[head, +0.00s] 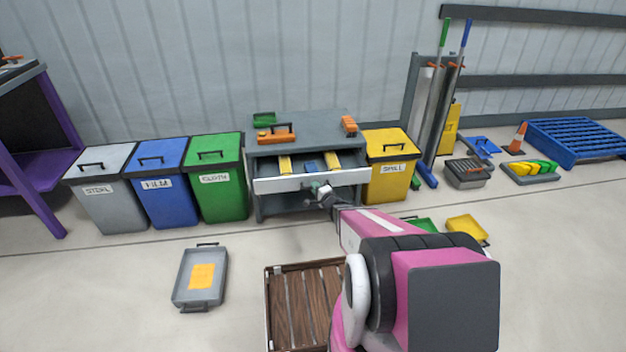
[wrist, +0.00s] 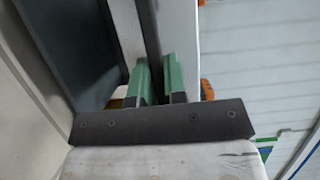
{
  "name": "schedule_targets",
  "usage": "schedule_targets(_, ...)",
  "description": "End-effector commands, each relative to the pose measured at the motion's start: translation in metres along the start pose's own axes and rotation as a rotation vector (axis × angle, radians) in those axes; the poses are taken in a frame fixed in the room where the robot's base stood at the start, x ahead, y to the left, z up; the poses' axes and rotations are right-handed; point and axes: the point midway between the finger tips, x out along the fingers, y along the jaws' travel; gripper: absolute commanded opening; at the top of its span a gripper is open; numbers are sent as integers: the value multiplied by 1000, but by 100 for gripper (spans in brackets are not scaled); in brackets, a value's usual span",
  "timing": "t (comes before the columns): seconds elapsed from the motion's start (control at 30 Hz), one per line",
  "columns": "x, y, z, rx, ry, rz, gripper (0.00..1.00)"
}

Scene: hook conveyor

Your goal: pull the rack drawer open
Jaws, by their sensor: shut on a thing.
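The rack drawer (head: 280,185) has a white front and stands pulled out from the grey rack (head: 300,128). Yellow and blue items show inside it. My gripper (head: 322,190) is at the drawer front, right of its middle. In the wrist view my gripper's green fingers (wrist: 158,82) are shut on a dark bar along the white front, which looks like the drawer handle (wrist: 150,30). The fingers hide part of the handle.
Grey, blue and green bins (head: 218,180) stand left of the rack, and a yellow bin (head: 388,175) stands right. A grey tray (head: 188,290) and a wooden-slatted crate (head: 310,305) lie on the floor in front. Clear floor lies between them and the rack.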

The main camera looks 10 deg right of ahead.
Motion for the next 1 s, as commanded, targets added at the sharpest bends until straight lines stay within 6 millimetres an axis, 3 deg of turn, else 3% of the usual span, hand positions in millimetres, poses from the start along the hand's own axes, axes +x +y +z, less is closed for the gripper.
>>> schedule_targets(0.1, -27, -1, 11, 1, 2, 3, 0)
schedule_targets(0.33, -55, 0, 22, 1, 2, 2, 0)
schedule_targets(0.93, -66, 0, 26, 1, 2, 0, 0)
schedule_targets(0.97, -66, 0, 26, 0, 2, 0, 19)
schedule_targets(1.0, -66, 0, 26, 0, 2, 0, 32)
